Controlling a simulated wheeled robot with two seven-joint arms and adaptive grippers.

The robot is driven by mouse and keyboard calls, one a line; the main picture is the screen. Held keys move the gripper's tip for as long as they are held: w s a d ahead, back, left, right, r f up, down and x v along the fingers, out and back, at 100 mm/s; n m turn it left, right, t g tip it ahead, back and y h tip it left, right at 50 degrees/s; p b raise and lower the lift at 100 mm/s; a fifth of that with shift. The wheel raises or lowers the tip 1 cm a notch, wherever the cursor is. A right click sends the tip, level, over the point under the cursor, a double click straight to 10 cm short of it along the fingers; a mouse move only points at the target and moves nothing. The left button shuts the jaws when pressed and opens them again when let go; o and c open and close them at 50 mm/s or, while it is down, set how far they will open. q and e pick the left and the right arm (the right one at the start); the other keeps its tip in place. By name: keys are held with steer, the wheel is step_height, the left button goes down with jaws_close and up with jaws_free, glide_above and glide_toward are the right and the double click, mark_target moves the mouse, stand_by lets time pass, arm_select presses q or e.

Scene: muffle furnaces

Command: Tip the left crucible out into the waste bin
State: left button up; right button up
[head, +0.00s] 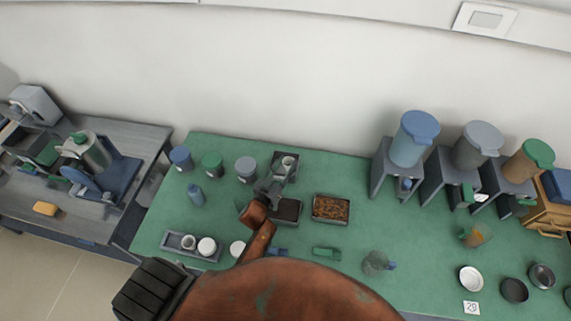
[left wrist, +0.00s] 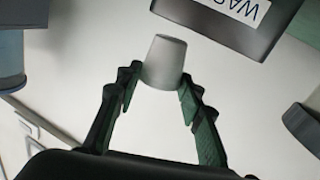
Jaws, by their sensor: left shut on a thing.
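The small pale crucible (head: 288,162) is held in my left gripper (head: 277,184). In the left wrist view the crucible (left wrist: 164,62) sits between the two fingertips of the gripper (left wrist: 158,88). The waste bin (head: 277,156) is a dark grey square box at the back of the green bench. In the head view the crucible shows against it. In the wrist view the bin (left wrist: 205,18) is at the top, with a partly cut-off white label. I cannot tell the crucible's exact tilt or see its contents.
Blue, green and grey jars (head: 245,169) stand left of the bin. A dark tray (head: 289,210) and a brown-filled tray (head: 331,208) lie nearby. A grey holder (head: 172,241) with white pieces is at front left. Lidded hoppers (head: 408,150) stand at right.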

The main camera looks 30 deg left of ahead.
arm_select(q)
steer(key=shift+n+p, duration=0.8)
steer(key=shift+p, duration=0.05)
steer(key=shift+r+n+p, duration=0.2)
steer(key=shift+n+p, duration=0.3)
steer(key=shift+p, duration=0.05)
steer(key=shift+a+f+n, duration=0.1)
steer(key=shift+n, duration=0.2)
steer(key=shift+n+p, duration=0.6)
steer(key=shift+p, duration=0.1)
